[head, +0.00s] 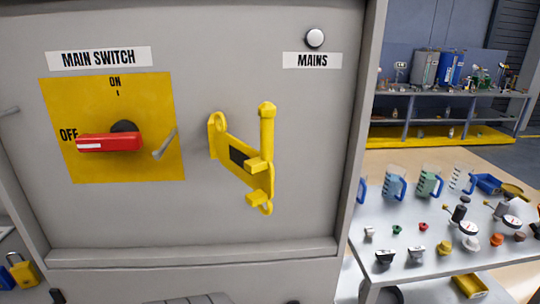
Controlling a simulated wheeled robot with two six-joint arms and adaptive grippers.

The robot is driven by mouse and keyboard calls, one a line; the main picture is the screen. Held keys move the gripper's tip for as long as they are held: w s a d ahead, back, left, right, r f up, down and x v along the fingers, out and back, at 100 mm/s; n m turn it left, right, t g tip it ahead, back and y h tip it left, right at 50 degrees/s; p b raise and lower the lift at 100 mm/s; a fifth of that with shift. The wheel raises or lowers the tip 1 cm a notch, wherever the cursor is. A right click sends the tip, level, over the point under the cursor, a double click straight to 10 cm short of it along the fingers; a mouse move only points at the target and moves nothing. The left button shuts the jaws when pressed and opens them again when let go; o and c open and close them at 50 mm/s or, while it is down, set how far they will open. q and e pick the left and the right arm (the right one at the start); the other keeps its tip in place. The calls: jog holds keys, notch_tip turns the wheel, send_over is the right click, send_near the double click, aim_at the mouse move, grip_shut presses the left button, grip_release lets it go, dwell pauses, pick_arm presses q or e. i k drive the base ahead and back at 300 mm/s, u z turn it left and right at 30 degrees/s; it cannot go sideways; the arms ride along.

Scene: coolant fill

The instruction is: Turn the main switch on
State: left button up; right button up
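The main switch is a red handle (108,143) on a yellow plate (113,172) at the left of a grey cabinet door. The handle lies horizontal, with its white-marked end at the left by the OFF mark. The ON mark is above the dark hub. A small grey metal piece (165,145) sticks out at the handle's right. A label reading MAIN SWITCH (99,58) is above the plate. The MAINS lamp (315,38) at the upper right looks whitish. Neither of my grippers can be made out in the head view.
A yellow bracket (240,165) with an upright post stands out from the door, right of the switch. A table (430,275) at the right holds jugs and many small parts. Shelving (470,100) stands behind. A yellow padlock (24,275) shows at the lower left.

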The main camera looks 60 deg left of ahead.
aim_at(124, 135)
jog(key=u, duration=0.05)
jog(key=i, duration=1.1)
jog(key=u, duration=3.8)
